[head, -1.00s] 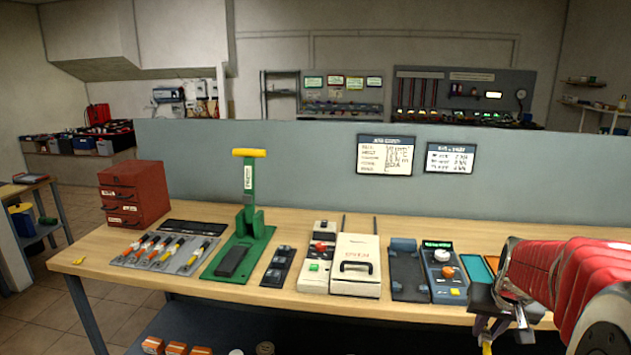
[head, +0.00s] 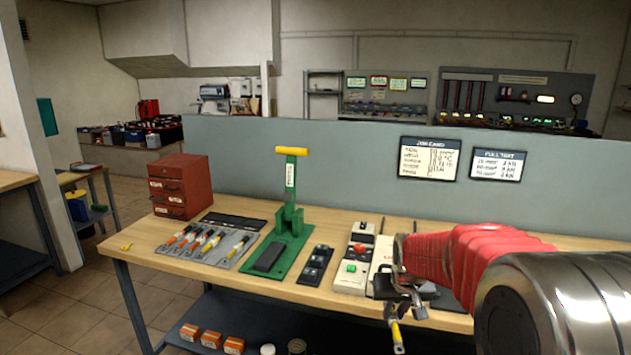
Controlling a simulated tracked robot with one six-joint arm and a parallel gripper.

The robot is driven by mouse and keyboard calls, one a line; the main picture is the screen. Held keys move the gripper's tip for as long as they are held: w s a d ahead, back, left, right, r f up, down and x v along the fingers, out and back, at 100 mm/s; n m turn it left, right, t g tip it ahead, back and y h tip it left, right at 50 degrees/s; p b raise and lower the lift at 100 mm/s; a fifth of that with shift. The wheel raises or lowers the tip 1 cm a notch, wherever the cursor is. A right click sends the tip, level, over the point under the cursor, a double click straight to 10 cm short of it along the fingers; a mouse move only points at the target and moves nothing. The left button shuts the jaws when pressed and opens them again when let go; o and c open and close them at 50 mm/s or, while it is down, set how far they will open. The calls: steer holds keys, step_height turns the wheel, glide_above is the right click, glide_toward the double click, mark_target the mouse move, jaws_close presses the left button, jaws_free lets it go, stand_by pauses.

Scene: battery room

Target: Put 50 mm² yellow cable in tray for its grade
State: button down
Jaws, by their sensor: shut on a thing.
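My gripper (head: 397,308) is shut on a short cable with a yellow band (head: 397,336), which hangs down in front of the bench's front edge. The cable's size marking is too small to read. More cables with red, orange and yellow bands lie in a grey rack (head: 182,252) at the bench's left. I cannot make out a grade tray; the right end of the bench is hidden behind my red arm.
On the bench (head: 140,243) stand a red drawer cabinet (head: 180,186), a green lever press (head: 285,240), a dark block strip (head: 315,264) and a white device (head: 352,278). A job card (head: 429,158) hangs on the divider. Orange boxes (head: 211,340) sit on the lower shelf.

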steer(key=a, duration=0.3)
steer(key=shift+a+f+n, duration=0.3)
steer(key=shift+f, duration=0.05)
steer(key=shift+w, duration=0.1)
steer(key=s+f, duration=0.5)
steer(key=f, duration=0.1)
steer(key=shift+f, duration=0.15)
steer(key=shift+s, duration=0.1)
stand_by(0.3)
